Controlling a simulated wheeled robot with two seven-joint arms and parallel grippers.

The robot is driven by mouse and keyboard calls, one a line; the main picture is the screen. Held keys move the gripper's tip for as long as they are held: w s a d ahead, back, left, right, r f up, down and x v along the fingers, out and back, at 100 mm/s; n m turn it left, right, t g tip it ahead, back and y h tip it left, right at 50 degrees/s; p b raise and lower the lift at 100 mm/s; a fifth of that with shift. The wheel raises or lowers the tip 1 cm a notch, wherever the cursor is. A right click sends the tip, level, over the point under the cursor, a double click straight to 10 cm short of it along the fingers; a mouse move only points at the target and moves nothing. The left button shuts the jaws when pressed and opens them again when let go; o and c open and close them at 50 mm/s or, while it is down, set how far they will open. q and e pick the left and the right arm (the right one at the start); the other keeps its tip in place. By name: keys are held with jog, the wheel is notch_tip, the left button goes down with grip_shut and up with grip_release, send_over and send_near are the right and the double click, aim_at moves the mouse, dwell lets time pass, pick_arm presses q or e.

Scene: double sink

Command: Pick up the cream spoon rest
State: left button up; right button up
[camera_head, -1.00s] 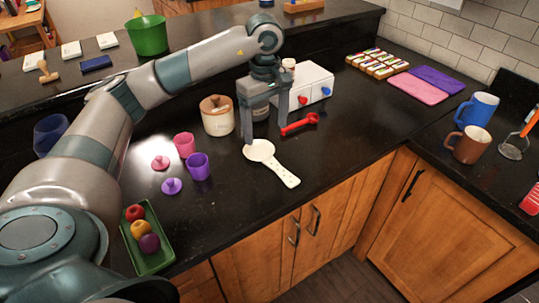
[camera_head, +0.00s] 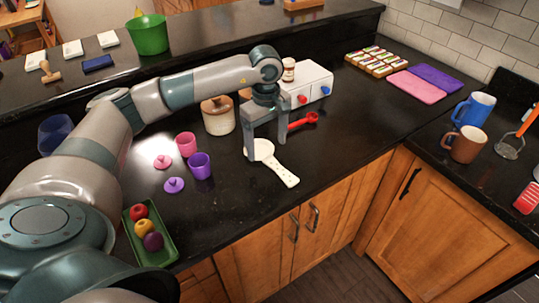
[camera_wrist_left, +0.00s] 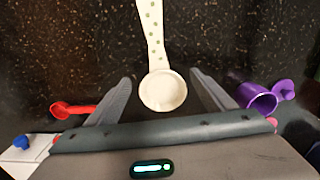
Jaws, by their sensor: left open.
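The cream spoon rest (camera_head: 284,173) lies on the black counter, its handle dotted and pointing towards the front edge. In the left wrist view its round bowl (camera_wrist_left: 162,91) sits between the two fingers, with the handle running away to the top. My left gripper (camera_head: 265,153) is open and low over the bowl, one finger on each side of it. In the left wrist view the left gripper (camera_wrist_left: 162,88) shows a gap between each finger and the bowl. Part of the bowl is hidden behind a finger in the head view. My right gripper is not in view.
A red spoon (camera_head: 303,121) lies just right of the gripper. A cream canister (camera_head: 218,117) and a white drawer box (camera_head: 315,80) stand behind. Purple (camera_head: 199,165) and pink (camera_head: 186,144) cups stand to the left. A green tray (camera_head: 166,244) holds fruit.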

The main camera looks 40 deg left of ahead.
aim_at(267, 156)
pick_arm(q)
jog(key=shift+f+p, duration=0.65)
jog(key=shift+f, duration=1.2)
jog(key=shift+c, duration=0.2)
jog(key=shift+w, duration=0.1)
jog(key=c, duration=1.8)
